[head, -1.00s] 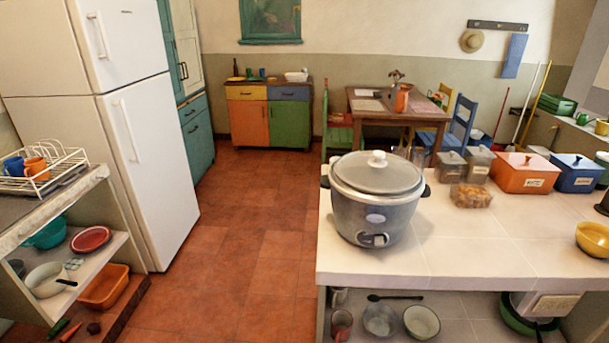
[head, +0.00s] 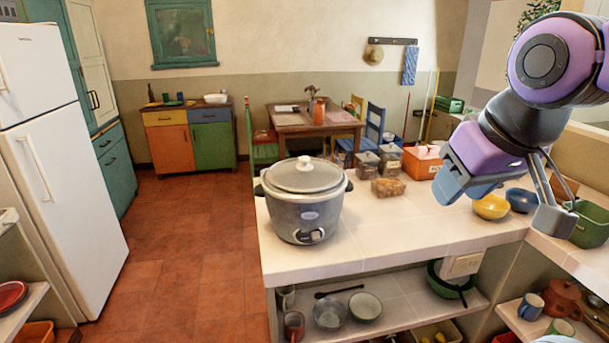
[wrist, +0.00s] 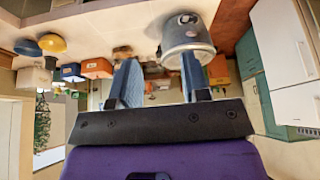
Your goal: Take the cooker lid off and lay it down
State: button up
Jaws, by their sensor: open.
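The grey rice cooker (head: 303,217) stands upright near the left front corner of the white counter. Its lid (head: 300,178) is on top, with a pale round knob (head: 303,163). My gripper (head: 452,192) is raised at the right of the head view, well to the right of the cooker and apart from it. In the upside-down wrist view, the two blue fingers of my gripper (wrist: 158,82) are apart with nothing between them. The cooker (wrist: 187,30) shows beyond them there, one finger overlapping its edge.
Behind the cooker on the counter (head: 400,232) are lidded containers (head: 368,166), a pack of brown food (head: 388,187) and an orange box (head: 422,160). A yellow bowl (head: 490,207) and a blue bowl (head: 521,200) stand at the right. The counter just right of the cooker is bare.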

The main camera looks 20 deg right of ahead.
aim_at(303, 173)
jog(key=i+j, duration=0.15)
jog(key=i, duration=0.35)
jog(key=i+j+z, duration=0.1)
jog(key=i, duration=0.4)
